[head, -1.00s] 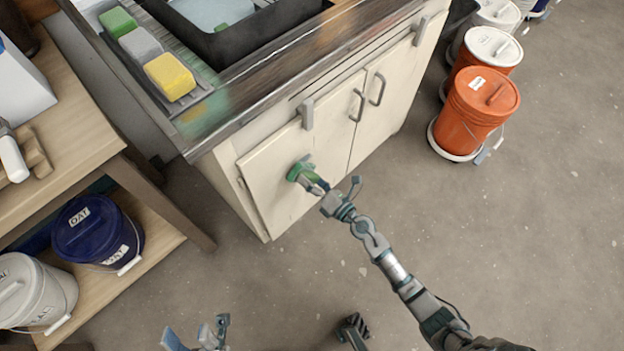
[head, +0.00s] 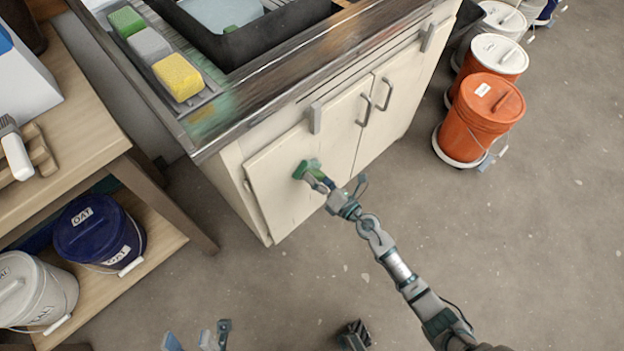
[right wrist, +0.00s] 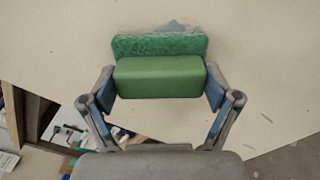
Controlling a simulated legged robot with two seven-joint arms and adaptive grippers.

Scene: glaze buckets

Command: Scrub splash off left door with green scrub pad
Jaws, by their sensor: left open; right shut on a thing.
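My right gripper (head: 318,181) is shut on the green scrub pad (head: 304,168), with the pad at the door's face. In the right wrist view, the pad (right wrist: 160,78) sits between both fingers, its darker scrubbing layer towards the door. A faint grey-blue splash (right wrist: 172,27) shows just above the pad's edge; the pad hides any part behind it. My left gripper (head: 196,340) is open and empty at the bottom edge, partly cut off.
A tray (head: 205,100) on the counter holds green, grey and yellow sponges beside a dark sink (head: 222,40). Orange buckets (head: 478,118) stand right of the cabinet. A wooden shelf (head: 160,245) with blue and white buckets stands left.

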